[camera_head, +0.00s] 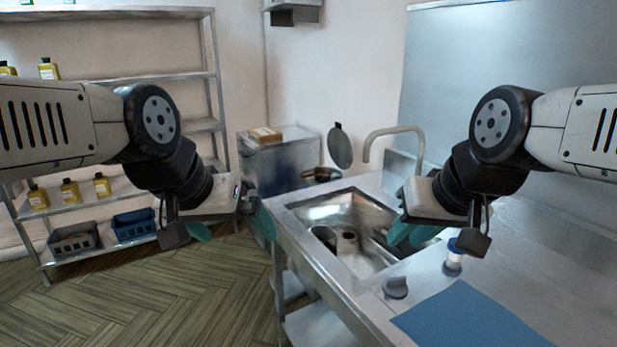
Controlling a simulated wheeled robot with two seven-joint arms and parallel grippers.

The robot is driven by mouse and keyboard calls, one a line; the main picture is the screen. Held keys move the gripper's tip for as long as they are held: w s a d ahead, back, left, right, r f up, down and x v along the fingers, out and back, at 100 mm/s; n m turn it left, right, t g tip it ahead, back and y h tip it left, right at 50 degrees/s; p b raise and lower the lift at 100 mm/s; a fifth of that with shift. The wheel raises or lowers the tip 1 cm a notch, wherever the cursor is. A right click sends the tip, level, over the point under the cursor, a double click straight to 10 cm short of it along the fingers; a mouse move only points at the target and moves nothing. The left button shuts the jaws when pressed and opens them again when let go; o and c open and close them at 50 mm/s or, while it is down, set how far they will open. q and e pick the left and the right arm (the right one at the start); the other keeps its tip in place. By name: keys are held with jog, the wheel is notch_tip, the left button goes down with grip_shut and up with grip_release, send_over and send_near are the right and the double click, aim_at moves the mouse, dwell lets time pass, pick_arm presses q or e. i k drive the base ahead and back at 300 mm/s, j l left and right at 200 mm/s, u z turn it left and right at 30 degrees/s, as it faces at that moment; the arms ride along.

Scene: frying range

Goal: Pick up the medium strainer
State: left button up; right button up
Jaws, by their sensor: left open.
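I cannot tell for sure which thing is the medium strainer. A dark round disc (341,147) stands upright behind the sink, above a dark pan (321,174). In the sink basin (372,263) are a round dark vessel (324,236) and a grey cylindrical vessel (347,244). My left gripper (231,228) is open and empty, left of the sink, with its teal fingers apart. My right gripper (412,233) is over the right side of the sink. It hides part of the basin, and its finger gap is unclear.
A curved faucet (394,130) rises behind the sink. On the counter are a blue mat (468,318), a grey knob-like item (396,287) and a blue-capped shaker (454,257). A metal shelf (110,78) with yellow bottles and bins stands left. Open wooden floor lies in front of it.

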aim_at(316, 176)
jog(key=j+u, duration=0.3)
jog(key=i+j+u, duration=0.4)
jog(key=i+j, duration=0.25)
jog(key=i+j+u, duration=0.15)
jog(key=i+j, duration=0.2)
jog(key=i, duration=0.25)
jog(key=i+j+u, duration=0.2)
jog(key=i, duration=0.3)
jog(key=i+z, duration=0.3)
jog(key=i, duration=0.15)
jog(key=i+j+z, duration=0.1)
jog(key=i+z, duration=0.25)
jog(key=i+j+z, duration=0.3)
jog(key=i, duration=0.2)
jog(key=i+l+z, duration=0.15)
jog(key=z, duration=0.25)
jog(key=i+z, duration=0.6)
jog(key=z, duration=0.2)
jog(key=i+j+z, duration=0.1)
jog(key=i+z, duration=0.15)
jog(key=z, duration=0.15)
jog(key=i+j+z, duration=0.2)
jog(key=z, duration=0.2)
jog(key=i, duration=0.05)
